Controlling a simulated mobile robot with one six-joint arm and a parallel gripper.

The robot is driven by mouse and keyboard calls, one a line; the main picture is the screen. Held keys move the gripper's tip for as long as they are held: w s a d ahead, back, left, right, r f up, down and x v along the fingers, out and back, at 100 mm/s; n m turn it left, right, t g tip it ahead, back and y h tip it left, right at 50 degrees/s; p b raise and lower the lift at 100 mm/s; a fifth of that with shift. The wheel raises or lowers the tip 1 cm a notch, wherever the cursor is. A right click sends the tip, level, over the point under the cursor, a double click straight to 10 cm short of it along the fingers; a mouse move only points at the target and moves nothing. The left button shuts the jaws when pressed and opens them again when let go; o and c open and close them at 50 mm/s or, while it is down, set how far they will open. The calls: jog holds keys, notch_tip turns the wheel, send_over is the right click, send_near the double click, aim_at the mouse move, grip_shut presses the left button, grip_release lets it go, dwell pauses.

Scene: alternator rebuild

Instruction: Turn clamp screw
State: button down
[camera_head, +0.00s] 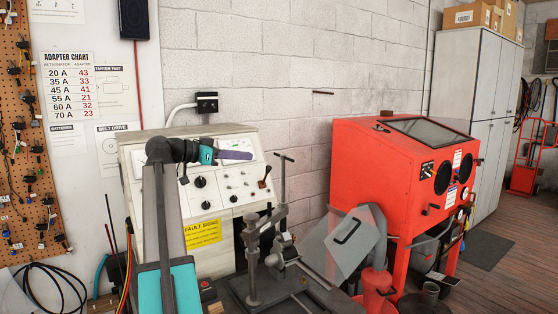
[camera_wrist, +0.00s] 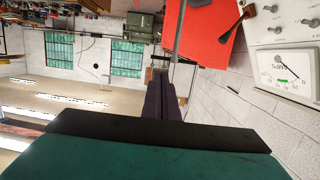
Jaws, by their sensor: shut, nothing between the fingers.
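The clamp screw (camera_head: 283,175) is a tall, thin upright rod with a crossbar handle at its top, standing on the dark clamp fixture (camera_head: 254,260) on the bench. My gripper (camera_head: 250,155) has purple fingers pointing right. It is shut and empty, in front of the test bench panel. In the picture the fingertips are a little left of the crossbar, at about its height; they appear apart from it. The wrist view is turned over; there my gripper (camera_wrist: 162,76) shows shut, and a thin grey rod (camera_wrist: 179,35) runs up beyond the fingertips, probably the clamp screw.
The test bench (camera_head: 200,235) with knobs, a lever and a meter stands behind my arm; the meter (camera_wrist: 286,75) shows at right in the wrist view. A red blast cabinet (camera_head: 370,150) stands to the right. A tilted grey plate (camera_head: 340,243) lies between the fixture and cabinet.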

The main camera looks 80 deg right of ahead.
jog(key=shift+s+d, duration=0.1)
dwell(0.3)
jog(key=p, duration=0.6)
send_near(288, 159)
jog(key=r+x, duration=0.1)
jog(key=x, duration=0.4)
jog(key=shift+s+d+f, duration=0.45)
jog(key=shift+s+f, duration=0.15)
jog(key=shift+f, duration=0.05)
jog(key=shift+a, duration=0.1)
jog(key=shift+w, duration=0.15)
